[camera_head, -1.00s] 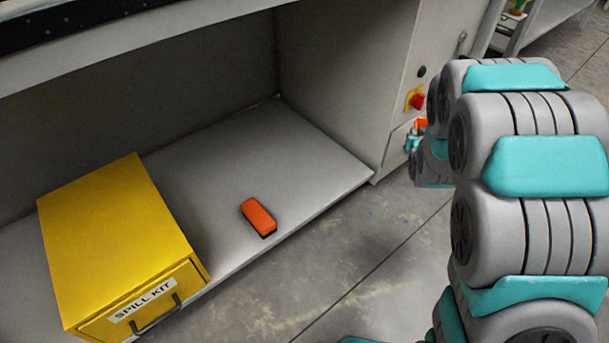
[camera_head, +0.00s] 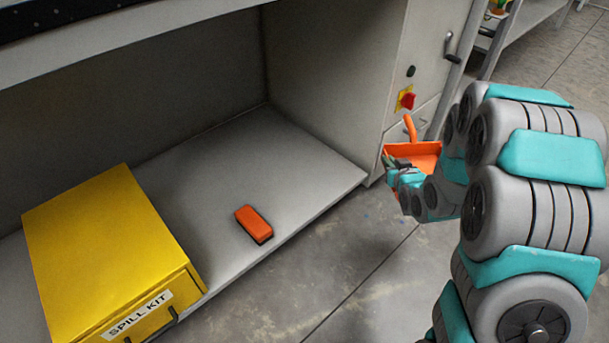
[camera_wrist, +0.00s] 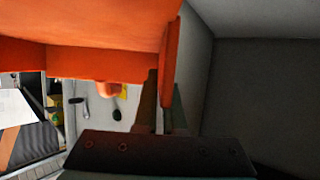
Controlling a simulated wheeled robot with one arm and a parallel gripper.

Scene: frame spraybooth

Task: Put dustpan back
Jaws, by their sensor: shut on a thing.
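The orange dustpan (camera_head: 421,154) is held up in front of the right panel of the booth, above the floor. Its handle (camera_head: 410,128) points up. My gripper (camera_head: 398,168) is shut on the dustpan's left edge. In the wrist view the dustpan (camera_wrist: 90,30) fills the upper left, and its edge lies between the fingers of my gripper (camera_wrist: 165,100). An orange brush-like block (camera_head: 253,224) with a dark underside lies on the grey booth shelf (camera_head: 300,165).
A yellow spill kit box (camera_head: 105,250) stands on the left of the shelf. The right panel carries a red knob (camera_head: 407,100) on a yellow plate and a dark button (camera_head: 411,71). The shelf is clear around the orange block. Open floor lies in front.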

